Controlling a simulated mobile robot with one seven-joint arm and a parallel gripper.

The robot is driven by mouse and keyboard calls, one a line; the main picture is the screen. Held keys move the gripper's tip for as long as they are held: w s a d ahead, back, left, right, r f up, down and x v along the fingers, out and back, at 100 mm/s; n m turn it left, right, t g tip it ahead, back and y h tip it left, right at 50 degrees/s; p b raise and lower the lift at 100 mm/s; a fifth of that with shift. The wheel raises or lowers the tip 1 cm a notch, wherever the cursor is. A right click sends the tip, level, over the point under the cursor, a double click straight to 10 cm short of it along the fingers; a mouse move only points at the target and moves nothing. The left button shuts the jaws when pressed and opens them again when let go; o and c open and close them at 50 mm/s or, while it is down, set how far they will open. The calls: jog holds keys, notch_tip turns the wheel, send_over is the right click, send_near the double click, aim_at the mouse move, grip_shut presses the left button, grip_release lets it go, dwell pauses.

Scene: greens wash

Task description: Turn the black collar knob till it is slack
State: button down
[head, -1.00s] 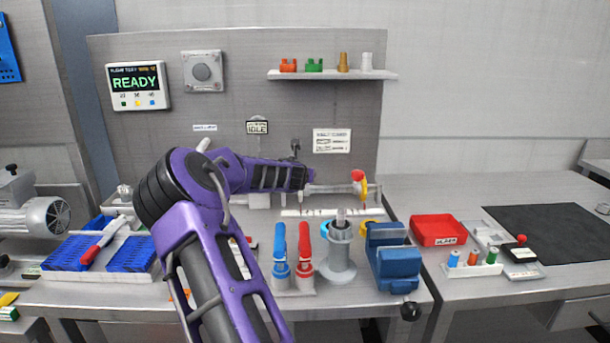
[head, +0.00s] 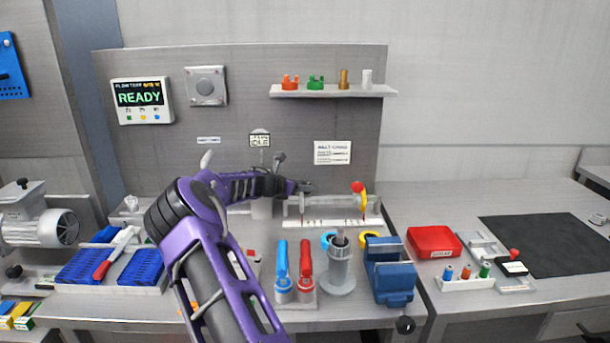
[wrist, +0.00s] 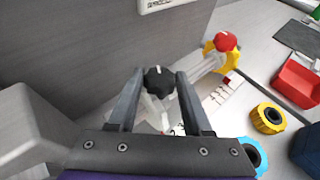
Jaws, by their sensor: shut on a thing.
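The black collar knob (wrist: 158,80) sits between my two fingertips in the wrist view, with a pale mark on its top. My gripper (wrist: 160,76) is shut on the knob, one finger on each side. Below the knob, a clear body (wrist: 155,112) shows partly between the fingers. In the head view my gripper (head: 303,187) is at the left end of the clear flow tube (head: 330,205), and the knob cannot be made out clearly there. A red knob (wrist: 225,41) on a yellow collar (wrist: 211,52) is at the tube's other end.
A red tray (head: 433,241) is to the right. The back panel (head: 230,130) rises close behind; its screen (head: 142,99) reads READY.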

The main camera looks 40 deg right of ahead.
jog(key=shift+w+m+g+p, duration=0.25)
jog(key=shift+m+g+p, duration=0.65)
jog(key=shift+m+g, duration=0.6)
jog(key=shift+g, duration=0.5)
jog(key=shift+c, duration=1.6)
grip_release()
jog(key=shift+s+t, duration=0.1)
jog(key=shift+t, duration=0.3)
